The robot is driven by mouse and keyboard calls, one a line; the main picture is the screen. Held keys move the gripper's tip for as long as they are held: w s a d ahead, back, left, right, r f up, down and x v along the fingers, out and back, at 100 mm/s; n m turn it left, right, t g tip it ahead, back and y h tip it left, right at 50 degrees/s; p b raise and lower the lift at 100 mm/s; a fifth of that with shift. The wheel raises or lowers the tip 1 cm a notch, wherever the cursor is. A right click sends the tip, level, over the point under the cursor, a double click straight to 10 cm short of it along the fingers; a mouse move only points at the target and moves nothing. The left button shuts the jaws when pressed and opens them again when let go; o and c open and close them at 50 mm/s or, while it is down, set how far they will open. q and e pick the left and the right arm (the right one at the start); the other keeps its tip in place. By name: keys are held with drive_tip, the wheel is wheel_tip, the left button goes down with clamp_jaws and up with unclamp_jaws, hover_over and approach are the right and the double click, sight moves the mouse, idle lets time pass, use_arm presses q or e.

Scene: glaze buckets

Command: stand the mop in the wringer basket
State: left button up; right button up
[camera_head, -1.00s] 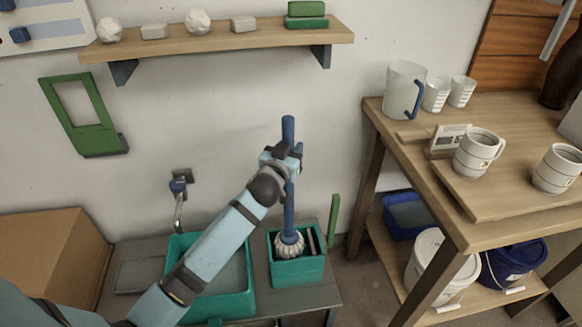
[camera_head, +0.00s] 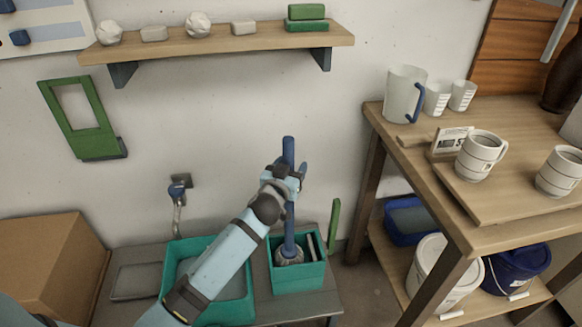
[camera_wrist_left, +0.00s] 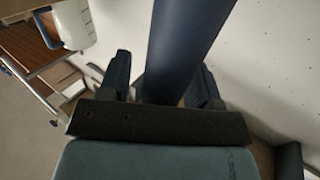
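My left gripper (camera_head: 287,178) is shut on the upper handle. In the left wrist view the blue handle (camera_wrist_left: 175,50) runs between the two fingers (camera_wrist_left: 162,88). My right gripper is not in view.
A wider green basin (camera_head: 250,308) stands left of the basket on the grey bench (camera_head: 130,282), below a tap (camera_head: 180,200). A cardboard box (camera_head: 45,262) is further left. A wooden table (camera_head: 400,150) with mugs stands right, with buckets on its lower shelf.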

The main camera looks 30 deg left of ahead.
use_arm(q)
drive_tip(key=s+d+p, duration=0.1)
drive_tip(key=s, duration=1.1)
drive_tip(key=s+d+f+m+g+h, duration=0.2)
drive_tip(key=s+d+f, duration=0.4)
drive_tip(key=s, duration=0.4)
drive_tip(key=s+d+f+m+g+h, duration=0.2)
drive_tip(key=s+d+f, duration=0.4)
drive_tip(key=s, duration=0.3)
drive_tip(key=g+h, duration=0.1)
drive_tip(key=g, duration=0.1)
drive_tip(key=shift+s+f+g+h, duration=0.2)
drive_tip(key=shift+s+g+h, duration=0.1)
drive_tip(key=shift+s+h, duration=0.1)
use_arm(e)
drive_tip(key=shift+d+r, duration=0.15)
